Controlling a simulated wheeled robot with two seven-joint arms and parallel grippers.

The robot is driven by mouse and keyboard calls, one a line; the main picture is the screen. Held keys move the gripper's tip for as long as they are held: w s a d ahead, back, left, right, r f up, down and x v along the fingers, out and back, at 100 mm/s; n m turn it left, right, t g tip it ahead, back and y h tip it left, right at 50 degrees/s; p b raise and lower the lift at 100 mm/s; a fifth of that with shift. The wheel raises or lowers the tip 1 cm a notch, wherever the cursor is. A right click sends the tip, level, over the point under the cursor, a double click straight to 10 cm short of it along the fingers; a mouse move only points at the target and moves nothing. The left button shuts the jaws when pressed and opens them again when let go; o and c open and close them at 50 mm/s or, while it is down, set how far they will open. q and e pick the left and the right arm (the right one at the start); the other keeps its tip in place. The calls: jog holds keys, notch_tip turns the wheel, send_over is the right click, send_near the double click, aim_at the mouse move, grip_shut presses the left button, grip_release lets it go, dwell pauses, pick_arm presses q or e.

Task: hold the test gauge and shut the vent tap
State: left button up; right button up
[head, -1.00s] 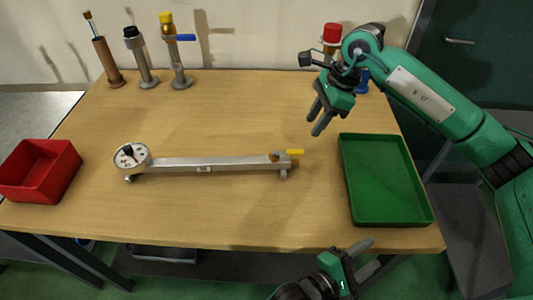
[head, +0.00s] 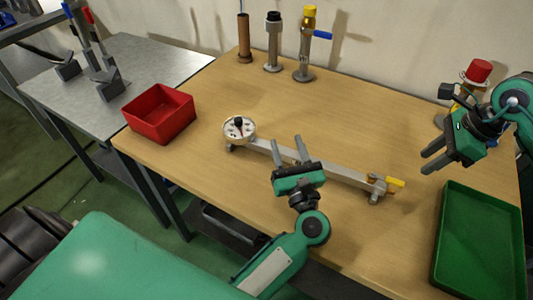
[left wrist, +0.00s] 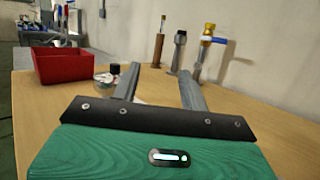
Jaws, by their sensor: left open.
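The test gauge (head: 239,128) is a round white dial with a dark centre, at the left end of a grey metal bar (head: 345,176) lying on the table. It also shows in the left wrist view (left wrist: 104,77), partly behind the left finger. A tap with a yellow handle (head: 396,182), seemingly the vent tap, sits at the bar's right end; its handle points right, roughly along the bar. My left gripper (head: 288,146) is open and empty, over the bar's middle, right of the gauge. My right gripper (head: 430,160) is empty with fingers apart, above and right of the tap.
A red bin (head: 160,114) stands at the table's left edge, a green tray (head: 480,245) at the right. Several upright fittings stand along the back, including a yellow-capped one (head: 306,45) with a blue lever. A red-capped fitting (head: 478,72) is behind my right arm.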

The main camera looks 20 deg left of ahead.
aim_at(240, 125)
pick_arm(q)
jog(key=s+a+f+n+g+y, duration=0.1)
jog(key=a+f+n+g, duration=0.25)
jog(key=a+g, duration=0.3)
jog(key=shift+t, duration=0.45)
jog(key=x, duration=1.3)
jog(key=shift+a, duration=0.2)
grip_shut()
